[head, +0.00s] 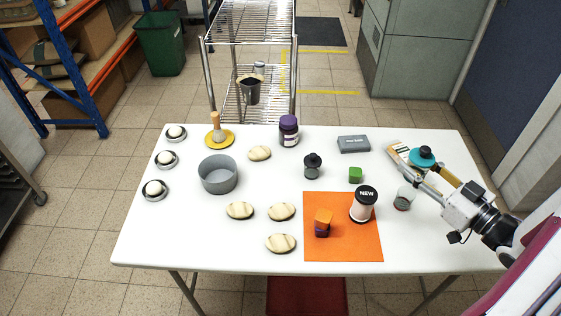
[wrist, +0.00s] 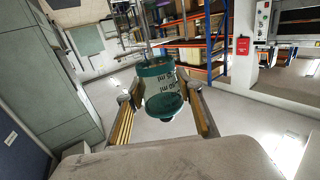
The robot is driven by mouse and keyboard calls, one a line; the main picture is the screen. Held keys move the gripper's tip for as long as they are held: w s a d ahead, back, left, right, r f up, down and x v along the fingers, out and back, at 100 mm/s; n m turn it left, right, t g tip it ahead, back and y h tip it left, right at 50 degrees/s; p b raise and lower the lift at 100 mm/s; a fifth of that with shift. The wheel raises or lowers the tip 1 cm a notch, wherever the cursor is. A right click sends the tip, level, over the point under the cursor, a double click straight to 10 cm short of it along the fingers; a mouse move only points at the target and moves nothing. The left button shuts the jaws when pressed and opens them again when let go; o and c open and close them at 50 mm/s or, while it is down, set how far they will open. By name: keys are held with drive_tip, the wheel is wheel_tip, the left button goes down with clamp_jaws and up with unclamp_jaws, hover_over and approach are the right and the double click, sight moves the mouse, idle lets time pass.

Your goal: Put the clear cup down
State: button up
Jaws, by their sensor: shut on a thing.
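My gripper (head: 424,166) reaches in from the right over the far right part of the white table. It is shut on the clear cup (head: 424,155), which shows mainly as a teal disc in the head view. In the wrist view the cup (wrist: 158,88) sits between the two tan-padded fingers (wrist: 163,118), with teal ends and printed volume marks on its clear wall. I cannot tell the cup's exact tilt or its height above the table.
A small glass jar (head: 404,199) stands just below the gripper in the head view. The table's front right is clear.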

drive_tip(key=s+a+x, duration=0.1)
drive_tip(key=a+x, duration=0.1)
drive_tip(key=x, duration=1.2)
drive_tip(key=shift+s+a+r, duration=0.15)
drive_tip(key=shift+s+r, duration=0.2)
drive_tip(key=w+a, duration=0.1)
drive_tip(key=a, duration=0.3)
drive_tip(key=w+a, duration=0.2)
drive_tip(key=a, duration=0.1)
drive_tip(key=w+a, duration=0.2)
drive_tip(key=a, duration=0.2)
drive_tip(key=shift+w+a+r, duration=0.15)
drive_tip(key=shift+w+a, duration=0.05)
drive_tip(key=shift+a, duration=0.15)
drive_tip(key=shift+c, duration=0.2)
drive_tip(key=s+a, duration=0.2)
drive_tip(key=a, duration=2.5)
drive_tip(key=shift+w+f, duration=0.15)
drive_tip(key=shift+f, duration=2.45)
drive_tip(key=shift+f, duration=0.1)
drive_tip(key=shift+f, duration=2.8)
drive_tip(key=shift+f, duration=0.1)
drive_tip(key=shift+f, duration=2)
